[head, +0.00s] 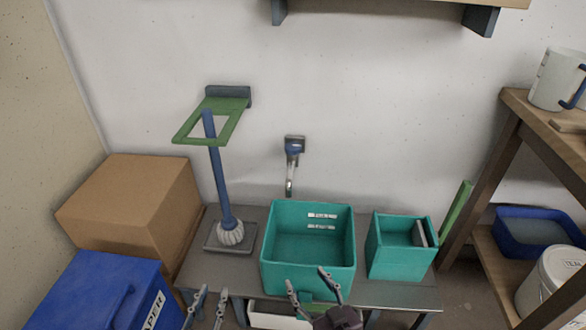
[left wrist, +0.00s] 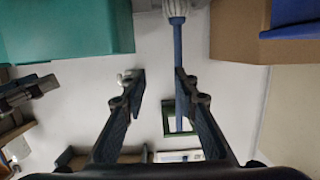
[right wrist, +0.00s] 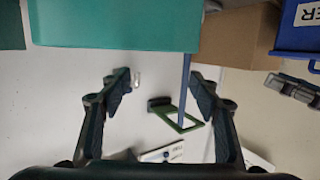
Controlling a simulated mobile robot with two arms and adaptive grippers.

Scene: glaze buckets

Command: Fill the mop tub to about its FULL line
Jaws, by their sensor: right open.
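The teal mop tub (head: 307,281) stands on a grey bench against the wall, open at the top. I cannot tell whether water is inside. A tap (head: 293,150) with a grey spout is on the wall above the tub's back edge, and no stream is visible. My left gripper (head: 209,296) is open and empty, left of the tub and near the bench front. My right gripper (head: 312,282) is open and empty at the tub's front side; the tub also shows in the right wrist view (right wrist: 115,25).
A smaller teal bin (head: 398,258) stands right of the tub. A blue-handled mop (head: 219,180) stands upright to the left, passing through a green wall bracket (head: 228,123). A cardboard box (head: 135,205) and blue bin (head: 95,290) fill the left. A wooden shelf (head: 500,150) stands right.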

